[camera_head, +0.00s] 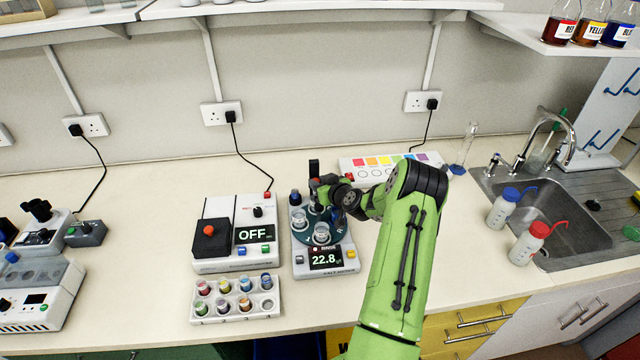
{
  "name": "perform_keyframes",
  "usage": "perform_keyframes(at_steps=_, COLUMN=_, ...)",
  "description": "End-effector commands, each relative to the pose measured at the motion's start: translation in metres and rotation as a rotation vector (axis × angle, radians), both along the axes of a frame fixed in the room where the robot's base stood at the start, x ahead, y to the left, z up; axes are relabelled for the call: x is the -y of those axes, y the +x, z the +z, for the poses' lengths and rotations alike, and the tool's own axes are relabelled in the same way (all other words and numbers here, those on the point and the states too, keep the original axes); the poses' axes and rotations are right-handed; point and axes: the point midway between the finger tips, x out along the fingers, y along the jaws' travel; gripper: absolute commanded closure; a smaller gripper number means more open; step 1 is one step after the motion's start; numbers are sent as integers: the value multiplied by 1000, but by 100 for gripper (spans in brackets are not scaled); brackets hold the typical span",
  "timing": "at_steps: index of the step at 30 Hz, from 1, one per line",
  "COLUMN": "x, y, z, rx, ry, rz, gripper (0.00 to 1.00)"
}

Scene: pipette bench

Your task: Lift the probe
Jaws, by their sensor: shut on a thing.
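The salt meter (325,283) stands on the bench in the middle of the head view. Its display reads 22.8 and shows the word RINSE. A dark round turntable on it carries clear beakers (321,234). A black upright post (314,168) rises at the back of the meter. My gripper (322,195) is over the turntable, close beside this post, and shut on the probe. The probe is mostly hidden by my gripper and wrist, and its lower end cannot be made out. I cannot tell whether its tip is in a beaker.
Left of the meter is a box reading OFF (232,235), with a rack of small coloured pots (235,298) in front. A white colour-strip box (390,165) lies behind my arm. At the right are a sink (550,215) and wash bottles (530,243).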

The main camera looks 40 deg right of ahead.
Motion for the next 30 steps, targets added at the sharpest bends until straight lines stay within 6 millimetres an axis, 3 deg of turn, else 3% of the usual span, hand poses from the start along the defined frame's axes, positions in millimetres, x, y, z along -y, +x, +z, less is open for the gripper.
perform_keyframes(at_steps=11, x=0, y=0, z=52, rx=2, ry=-5, rz=1, gripper=100)
perform_keyframes(at_steps=21, x=0, y=1, z=59, rx=6, ry=-1, rz=1, gripper=100)
perform_keyframes(at_steps=22, x=0, y=1, z=59, rx=6, ry=-1, rz=0, gripper=68)
perform_keyframes(at_steps=26, x=0, y=1, z=58, rx=4, ry=-2, rz=0, gripper=48)
perform_keyframes(at_steps=30, x=0, y=0, z=57, rx=2, ry=0, rz=0, gripper=48)
